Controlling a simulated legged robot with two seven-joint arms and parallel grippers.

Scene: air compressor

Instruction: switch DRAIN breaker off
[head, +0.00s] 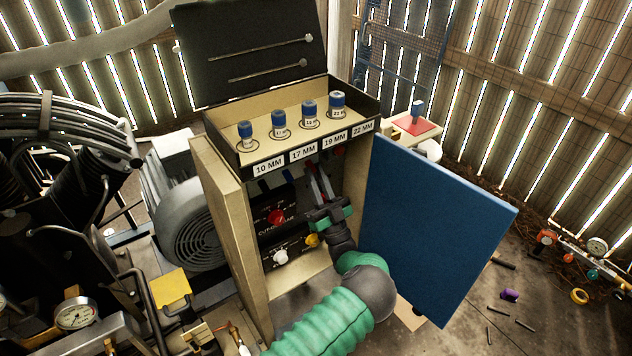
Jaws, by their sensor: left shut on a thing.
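The open control cabinet (230,215) stands in the middle of the head view, its blue door (440,235) swung out to the right. My left gripper (318,178) reaches up into its upper part, below the socket tray. Its fingers are close together on a small thing I cannot make out. Small red and blue parts show near the fingertips under the tray's edge. The DRAIN breaker and its label cannot be told apart there; the tray and gripper hide much of that area. My right gripper is not in view.
Lower in the cabinet are a red knob (276,217), a white knob (281,257) and a yellow knob (312,240). A motor (190,220) stands left. Loose items lie on the floor at right.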

